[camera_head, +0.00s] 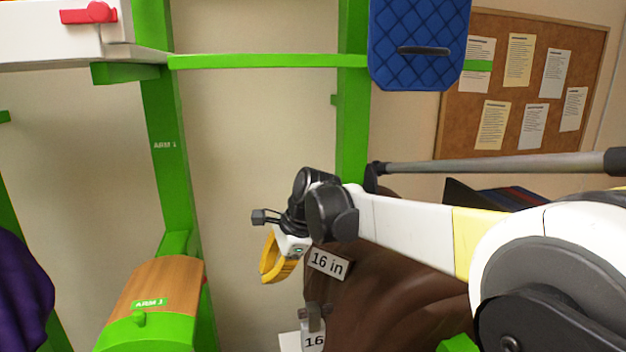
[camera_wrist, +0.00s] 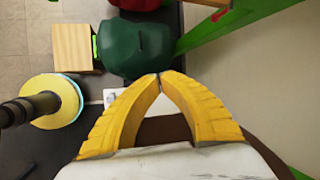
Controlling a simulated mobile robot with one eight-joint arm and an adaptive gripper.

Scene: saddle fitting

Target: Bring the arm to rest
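My arm extends in from the right in the head view, and my gripper (camera_head: 268,274) hangs at its end with its yellow fingers pointing down. In the wrist view my gripper (camera_wrist: 159,76) has its two fingertips together, with nothing visible between them. A brown saddle (camera_head: 395,305) is below and behind my arm, partly hidden by it. A "16 in" tag (camera_head: 328,262) shows just right of the fingers. The rack arm marked "ARM 1" (camera_head: 165,285), with a wooden top, is to the left of my gripper and looks empty.
A green upright (camera_head: 165,130) stands left of my gripper. A blue quilted pad (camera_head: 420,45) hangs above. A purple object (camera_head: 22,290) is at the far left. In the wrist view a green rounded object (camera_wrist: 135,48) and a wooden block (camera_wrist: 75,47) are beyond the fingertips.

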